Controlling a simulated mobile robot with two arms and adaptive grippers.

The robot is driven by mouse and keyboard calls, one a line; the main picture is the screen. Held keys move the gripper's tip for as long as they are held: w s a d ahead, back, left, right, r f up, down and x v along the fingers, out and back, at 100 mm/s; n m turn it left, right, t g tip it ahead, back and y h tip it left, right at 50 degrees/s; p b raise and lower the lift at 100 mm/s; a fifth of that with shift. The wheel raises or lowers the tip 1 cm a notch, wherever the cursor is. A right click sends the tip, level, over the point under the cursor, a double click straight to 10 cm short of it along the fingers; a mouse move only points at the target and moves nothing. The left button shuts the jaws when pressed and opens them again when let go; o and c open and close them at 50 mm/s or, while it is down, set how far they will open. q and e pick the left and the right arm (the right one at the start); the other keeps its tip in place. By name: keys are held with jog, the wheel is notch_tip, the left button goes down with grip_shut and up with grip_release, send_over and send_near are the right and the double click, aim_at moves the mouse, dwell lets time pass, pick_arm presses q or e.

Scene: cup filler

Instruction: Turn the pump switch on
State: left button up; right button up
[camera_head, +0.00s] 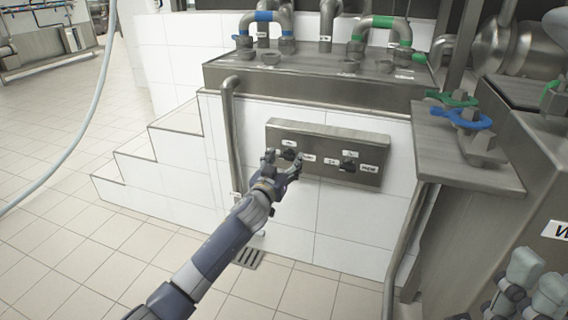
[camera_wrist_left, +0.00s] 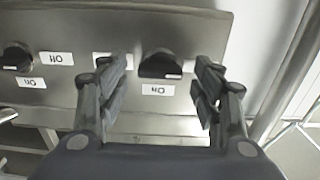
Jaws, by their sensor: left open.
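A grey metal switch panel (camera_head: 318,161) is set on the white tiled wall and carries two black rotary knobs. My left gripper (camera_head: 281,165) is open in front of the left knob (camera_head: 289,154). In the left wrist view, which is upside down, this knob (camera_wrist_left: 160,66) sits between the two open fingers (camera_wrist_left: 164,88), with no clear contact. The right knob (camera_head: 348,161) is free and shows at the far left of the wrist view (camera_wrist_left: 17,57). Small white labels lie around the knobs; a larger label (camera_head: 369,169) is beside the right knob. My right gripper (camera_head: 512,290) shows partly at lower right.
A vertical pipe (camera_head: 229,130) runs down left of the panel. A metal bench (camera_head: 466,160) with green and blue valve handles stands at right. Pipes top the metal ledge (camera_head: 320,82) above. White steps (camera_head: 160,160) and open tiled floor lie left.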

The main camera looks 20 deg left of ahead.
pick_arm(q)
jog(key=c, duration=1.1)
jog(key=shift+o, duration=0.2)
